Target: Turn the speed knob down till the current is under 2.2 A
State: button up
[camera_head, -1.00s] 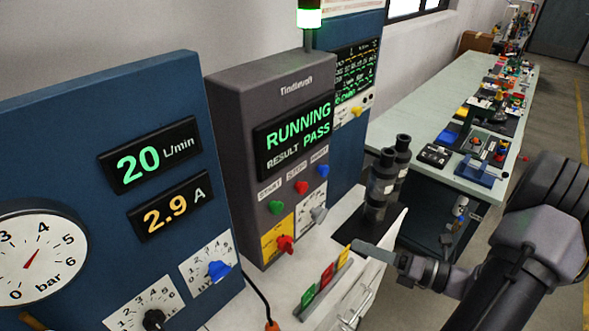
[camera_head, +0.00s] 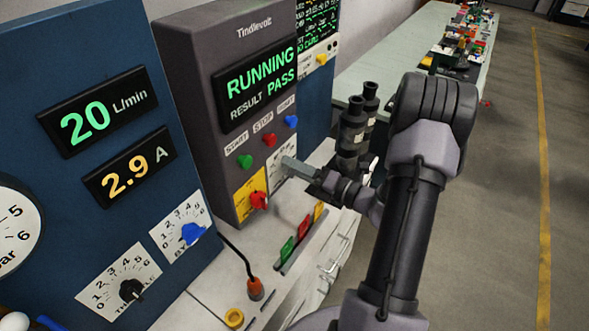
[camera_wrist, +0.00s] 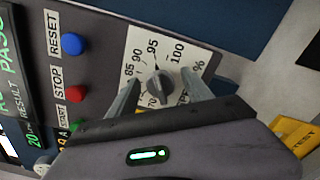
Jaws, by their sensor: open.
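The grey speed knob (camera_wrist: 160,85) sits on a white dial plate marked from about 70 to 100 %, seen in the wrist view. My gripper (camera_wrist: 161,80) is open, with one finger on each side of the knob; I cannot tell whether they touch it. The current display (camera_head: 130,179) reads 2.9 A. The panel screen (camera_head: 257,85) reads RUNNING, RESULT PASS.
A flow display (camera_head: 98,110) reads 20 L/min. Green (camera_head: 244,161), red (camera_head: 270,140) and blue (camera_head: 291,121) buttons sit above the dial. A red knob (camera_head: 259,200) on a yellow plate is below left. Dark cylinders (camera_head: 352,135) stand just behind my gripper.

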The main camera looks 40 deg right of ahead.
jog(key=shift+w+a, duration=0.1)
jog(key=shift+w, duration=0.15)
grip_shut()
jog(key=shift+n, duration=0.3)
jog(key=shift+r+n+b, duration=0.1)
jog(key=shift+n+b, duration=1.15)
jog(key=shift+n, duration=1.35)
jog(key=shift+a, duration=0.1)
